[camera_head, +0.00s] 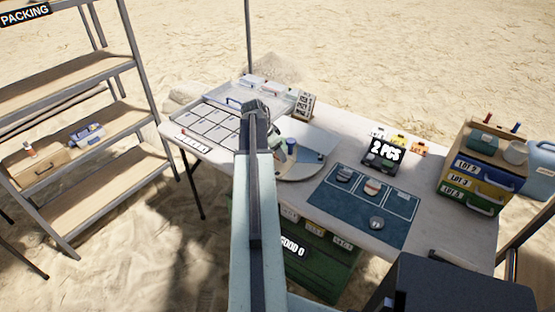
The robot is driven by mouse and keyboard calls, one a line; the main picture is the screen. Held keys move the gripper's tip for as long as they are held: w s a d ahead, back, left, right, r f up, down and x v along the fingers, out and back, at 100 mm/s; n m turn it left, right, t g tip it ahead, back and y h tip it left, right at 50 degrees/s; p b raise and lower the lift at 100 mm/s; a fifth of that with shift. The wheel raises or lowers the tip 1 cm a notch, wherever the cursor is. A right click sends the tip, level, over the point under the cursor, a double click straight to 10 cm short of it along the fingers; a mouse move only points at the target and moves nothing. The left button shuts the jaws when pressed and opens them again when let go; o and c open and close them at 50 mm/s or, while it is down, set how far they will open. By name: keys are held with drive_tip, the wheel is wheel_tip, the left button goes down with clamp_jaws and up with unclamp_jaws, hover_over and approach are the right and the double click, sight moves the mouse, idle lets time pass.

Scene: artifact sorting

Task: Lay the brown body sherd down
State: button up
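My arm reaches forward over the white table (340,128), and my gripper (257,106) is at its far end, above the gridded sorting tray (212,124). The gripper is small and seen from behind, so I cannot tell whether its fingers are open or shut. I cannot make out the brown body sherd; anything between the fingers is hidden by the arm. A blue mat (343,210) with outlined fields lies on the right part of the table. Small pieces rest in its fields, one of them reddish and pale (373,187).
A black "2 PCS" sign (384,153) stands behind the mat, near small coloured items. Stacked LOT drawers (470,185) and a blue canister (541,165) are at right. A metal shelf (85,130) stands at left. A green crate (325,262) is below the table's front edge.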

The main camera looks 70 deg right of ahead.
sight(276, 156)
wheel_tip(276, 156, down, 4)
drive_tip(key=b, duration=0.3)
drive_tip(key=shift+s+r, duration=0.1)
drive_tip(key=shift+w+r, duration=0.2)
drive_tip(key=shift+r, duration=0.05)
drive_tip(key=shift+s+f, duration=0.1)
drive_tip(key=shift+f, duration=0.15)
drive_tip(key=o, duration=1.3)
drive_tip(key=shift+r, duration=0.1)
drive_tip(key=shift+o, duration=0.2)
drive_tip(key=shift+r, duration=0.3)
drive_tip(key=p+v, duration=1.1)
drive_tip(key=shift+a+r, duration=0.15)
drive_tip(key=shift+r, duration=0.15)
